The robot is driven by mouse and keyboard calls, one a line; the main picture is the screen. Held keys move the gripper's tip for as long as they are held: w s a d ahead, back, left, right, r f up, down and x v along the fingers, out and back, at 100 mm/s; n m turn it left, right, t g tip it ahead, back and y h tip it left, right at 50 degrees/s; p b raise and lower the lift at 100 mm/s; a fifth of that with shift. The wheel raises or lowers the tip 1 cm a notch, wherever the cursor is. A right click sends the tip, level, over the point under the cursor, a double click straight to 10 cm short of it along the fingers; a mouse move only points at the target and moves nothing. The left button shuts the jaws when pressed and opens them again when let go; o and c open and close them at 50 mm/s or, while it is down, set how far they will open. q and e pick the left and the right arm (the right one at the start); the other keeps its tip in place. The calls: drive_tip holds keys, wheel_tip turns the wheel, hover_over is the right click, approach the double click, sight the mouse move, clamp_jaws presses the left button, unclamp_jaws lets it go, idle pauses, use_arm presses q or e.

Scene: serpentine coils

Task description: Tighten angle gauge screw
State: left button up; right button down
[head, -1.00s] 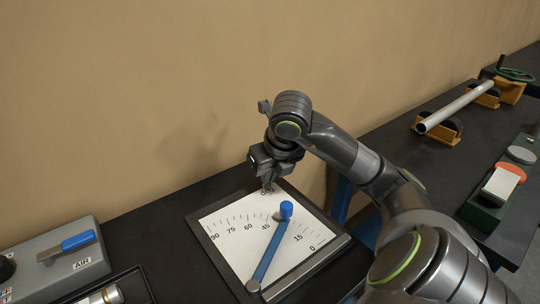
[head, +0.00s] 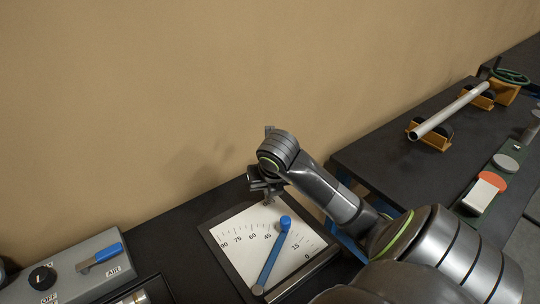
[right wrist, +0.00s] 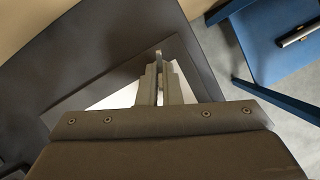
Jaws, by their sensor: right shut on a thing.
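The angle gauge (head: 238,262) is a white plate in a dark frame with a printed degree scale. It lies on the black bench. Its blue pointer arm (head: 271,258) carries a blue round knob (head: 285,222) at the outer end, between the 15 and 45 marks. My right gripper (head: 267,202) is at the gauge's far edge, left of and beyond the blue knob and apart from it. In the right wrist view its fingers (right wrist: 159,75) are shut on a small grey piece (right wrist: 159,58). I cannot tell whether this is the screw. My left gripper is not in view.
A grey box (head: 92,272) with a blue lever and black knob stands at the left. A second bench (head: 385,165) at the right bears a metal rod (head: 450,110) on orange supports and a green tray (head: 484,196). The tan wall is close behind the gauge.

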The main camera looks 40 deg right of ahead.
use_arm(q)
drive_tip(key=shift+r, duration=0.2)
use_arm(e)
drive_tip(key=shift+w+r, duration=0.15)
drive_tip(key=shift+r, duration=0.05)
drive_tip(key=c, duration=1.6)
unclamp_jaws()
drive_tip(key=shift+f, duration=0.1)
